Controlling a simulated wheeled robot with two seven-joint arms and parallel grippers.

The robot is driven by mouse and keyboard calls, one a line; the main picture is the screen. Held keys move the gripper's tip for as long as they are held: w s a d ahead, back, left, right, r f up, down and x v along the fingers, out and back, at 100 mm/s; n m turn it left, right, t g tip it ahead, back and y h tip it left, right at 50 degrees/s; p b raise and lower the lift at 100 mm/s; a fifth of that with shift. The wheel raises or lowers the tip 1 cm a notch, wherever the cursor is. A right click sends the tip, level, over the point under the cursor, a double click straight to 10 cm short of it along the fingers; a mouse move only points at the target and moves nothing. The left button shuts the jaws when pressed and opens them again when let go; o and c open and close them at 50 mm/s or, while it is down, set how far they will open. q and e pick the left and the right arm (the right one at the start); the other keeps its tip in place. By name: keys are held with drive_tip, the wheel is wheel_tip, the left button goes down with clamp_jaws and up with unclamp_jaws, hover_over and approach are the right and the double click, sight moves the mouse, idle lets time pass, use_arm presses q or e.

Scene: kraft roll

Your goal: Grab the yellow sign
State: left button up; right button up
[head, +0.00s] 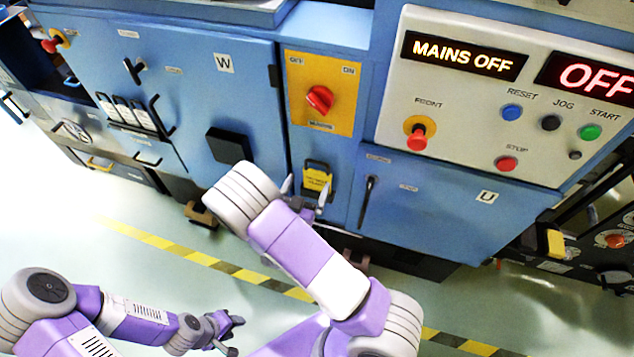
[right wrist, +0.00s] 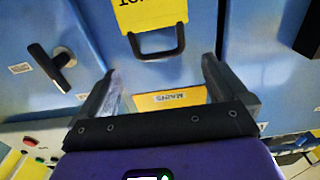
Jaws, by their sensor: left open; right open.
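The yellow sign (head: 316,179) hangs on the blue machine front below the yellow switch panel, with a black handle at its top. In the right wrist view the sign (right wrist: 150,14) is at the top edge, partly cut off, and its black handle (right wrist: 158,54) points down the picture. My right gripper (head: 305,192) is open in front of the sign. In the right wrist view its fingers (right wrist: 158,78) stand apart either side of the handle's line, with nothing between them. My left gripper (head: 234,336) is open and empty, low over the floor.
A red rotary switch (head: 319,99) sits on the yellow panel above the sign. To the right is a control panel (head: 470,135) with a red emergency button (head: 417,135). A black door lever (head: 368,195) stands right of the sign. The floor (head: 130,205) at left is clear.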

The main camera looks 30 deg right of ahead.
drive_tip(key=b, duration=0.2)
hover_over(317, 179)
drive_tip(key=shift+s+a+f, duration=0.3)
drive_tip(key=shift+a, duration=0.15)
drive_tip(key=c, duration=1.2)
